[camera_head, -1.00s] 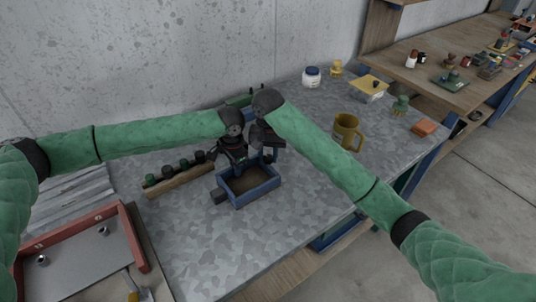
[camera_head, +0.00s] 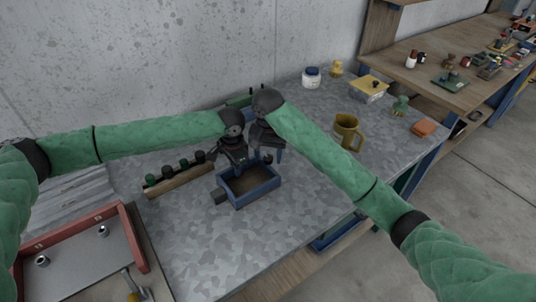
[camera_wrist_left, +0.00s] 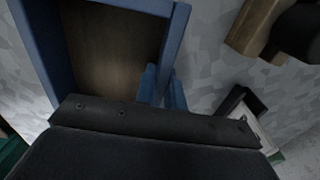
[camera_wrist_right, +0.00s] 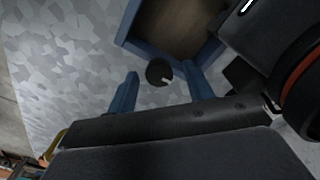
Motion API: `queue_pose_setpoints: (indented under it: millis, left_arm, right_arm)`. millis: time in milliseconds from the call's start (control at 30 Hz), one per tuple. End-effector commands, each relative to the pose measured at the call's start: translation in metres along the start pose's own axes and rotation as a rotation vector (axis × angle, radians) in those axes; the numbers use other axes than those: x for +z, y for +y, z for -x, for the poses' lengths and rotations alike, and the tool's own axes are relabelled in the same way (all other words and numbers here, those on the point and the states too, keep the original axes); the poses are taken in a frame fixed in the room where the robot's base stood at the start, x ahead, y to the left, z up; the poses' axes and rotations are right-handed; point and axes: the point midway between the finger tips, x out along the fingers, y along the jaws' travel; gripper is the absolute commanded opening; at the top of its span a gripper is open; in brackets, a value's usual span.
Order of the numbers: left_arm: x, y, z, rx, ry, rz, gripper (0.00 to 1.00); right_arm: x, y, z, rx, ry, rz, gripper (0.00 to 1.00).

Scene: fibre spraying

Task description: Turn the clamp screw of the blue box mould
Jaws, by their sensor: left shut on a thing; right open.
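The blue box mould (camera_head: 262,192) is an open rectangular frame with a brown inside, standing on the grey table. The clamp screw (camera_wrist_right: 158,72) shows in the right wrist view as a round dark knob with a pale mark, beside the mould's wall. My right gripper (camera_wrist_right: 161,88) is open, with the knob between and just beyond its blue fingertips. It also shows above the mould's right back corner in the head view (camera_head: 270,154). My left gripper (camera_wrist_left: 163,85) is shut on the mould's wall. The exact contact is partly hidden by the gripper body.
A wooden rack (camera_head: 180,180) with several dark-topped items lies left of the mould. A red-edged tray (camera_head: 135,240) is at the front left. The table in front of the mould is clear.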

Motion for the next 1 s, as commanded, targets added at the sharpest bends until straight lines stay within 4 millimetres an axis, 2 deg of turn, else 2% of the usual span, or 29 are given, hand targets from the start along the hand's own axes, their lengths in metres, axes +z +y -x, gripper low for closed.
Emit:
queue_pose_setpoints:
  millis: [267, 1000]
  left_arm:
    - [0.0, 0.0, 0.0, 0.0, -0.001, 0.001, 0.0]
    - [0.0, -0.001, 0.0, -0.001, -0.001, 0.001, 0.0]
  right_arm:
    - [-0.001, 0.0, 0.012, 0.0, 0.004, 0.002, 0.52]
    - [-0.001, 0.0, 0.107, 0.0, 0.002, 0.0, 0.52]
